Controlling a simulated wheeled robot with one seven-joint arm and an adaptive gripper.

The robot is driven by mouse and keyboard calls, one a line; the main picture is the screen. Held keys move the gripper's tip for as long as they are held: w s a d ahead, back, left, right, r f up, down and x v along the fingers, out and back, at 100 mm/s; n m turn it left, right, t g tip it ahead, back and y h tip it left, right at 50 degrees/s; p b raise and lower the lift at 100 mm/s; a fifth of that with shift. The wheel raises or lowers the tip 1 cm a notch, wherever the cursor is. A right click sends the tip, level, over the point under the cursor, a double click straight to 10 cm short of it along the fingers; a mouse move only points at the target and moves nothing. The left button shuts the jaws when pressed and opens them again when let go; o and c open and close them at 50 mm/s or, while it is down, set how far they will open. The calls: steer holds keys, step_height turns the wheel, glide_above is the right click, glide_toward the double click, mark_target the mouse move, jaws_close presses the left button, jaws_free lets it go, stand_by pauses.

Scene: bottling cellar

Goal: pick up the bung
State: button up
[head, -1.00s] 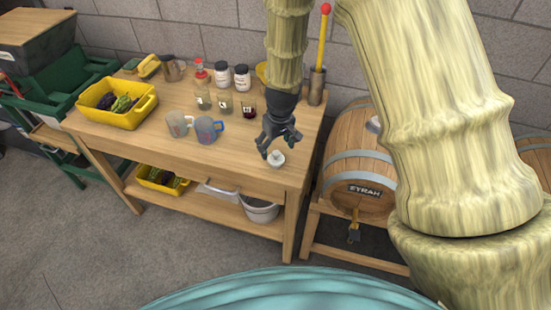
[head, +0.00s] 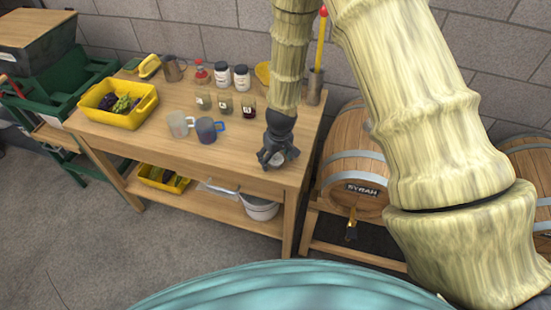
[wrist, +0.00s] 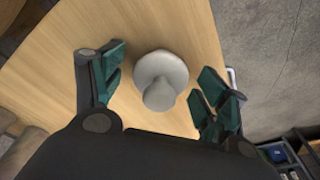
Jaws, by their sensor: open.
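The bung (wrist: 161,73) is a pale grey-white piece with a wide round flange and a narrower knob, standing on the wooden table near its front right corner. It also shows in the head view (head: 278,156), partly covered by my gripper. My gripper (head: 275,162) is open and points down over it. In the wrist view my gripper (wrist: 160,85) has one finger on each side of the bung, with a gap on both sides. The fingers do not touch it.
The table (head: 150,145) holds two measuring jugs (head: 196,126), small jars (head: 224,103), white bottles (head: 231,77) and a yellow crate of grapes (head: 117,103). A barrel (head: 357,165) stands right of the table. The table edge is close to the bung.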

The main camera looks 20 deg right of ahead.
steer(key=shift+f, duration=0.1)
steer(key=c, duration=1.1)
